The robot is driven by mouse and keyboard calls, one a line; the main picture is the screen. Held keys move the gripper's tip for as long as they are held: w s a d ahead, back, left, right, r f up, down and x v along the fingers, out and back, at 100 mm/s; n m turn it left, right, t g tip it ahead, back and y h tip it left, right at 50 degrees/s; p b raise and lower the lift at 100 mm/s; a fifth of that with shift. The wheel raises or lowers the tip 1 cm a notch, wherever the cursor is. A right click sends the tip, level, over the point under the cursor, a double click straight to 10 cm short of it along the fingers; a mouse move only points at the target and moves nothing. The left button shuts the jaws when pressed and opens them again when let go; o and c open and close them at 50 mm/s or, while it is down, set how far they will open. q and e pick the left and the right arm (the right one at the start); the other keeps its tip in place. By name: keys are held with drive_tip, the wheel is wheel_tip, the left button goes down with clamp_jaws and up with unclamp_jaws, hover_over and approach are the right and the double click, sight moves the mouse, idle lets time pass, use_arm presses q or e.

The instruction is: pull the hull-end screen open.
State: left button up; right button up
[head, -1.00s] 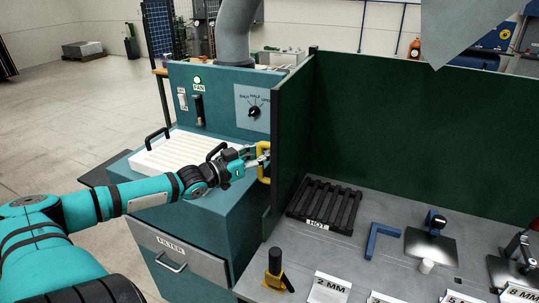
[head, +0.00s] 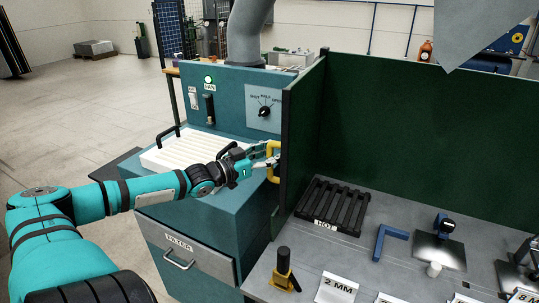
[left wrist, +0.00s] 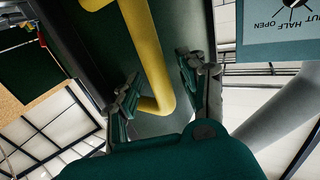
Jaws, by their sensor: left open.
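The dark green screen (head: 301,135) stands upright at the left end of the bench, edge-on beside the teal fan cabinet. A yellow handle (head: 273,162) is fixed near its front edge. It also shows large in the left wrist view (left wrist: 148,50), where it bends toward the screen. My left gripper (head: 262,157) is at the handle. In the left wrist view its two fingers (left wrist: 156,78) are apart, one on each side of the yellow bar. I cannot tell whether either finger touches it. My right gripper is not in view.
The fan cabinet (head: 229,102) has a dial (head: 265,112), a lit green lamp and a white ribbed filter (head: 193,150) on its ledge. On the bench lie a black "HOT" rack (head: 335,207), a blue angle piece (head: 389,240) and a black-and-yellow tool (head: 284,268). Floor at left is clear.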

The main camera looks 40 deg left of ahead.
use_arm(q)
drive_tip(key=shift+s+a, duration=0.15)
drive_tip(key=shift+s, duration=0.85)
drive_tip(key=s+a, duration=0.2)
drive_tip(key=s, duration=0.7)
drive_tip(key=shift+s, duration=0.4)
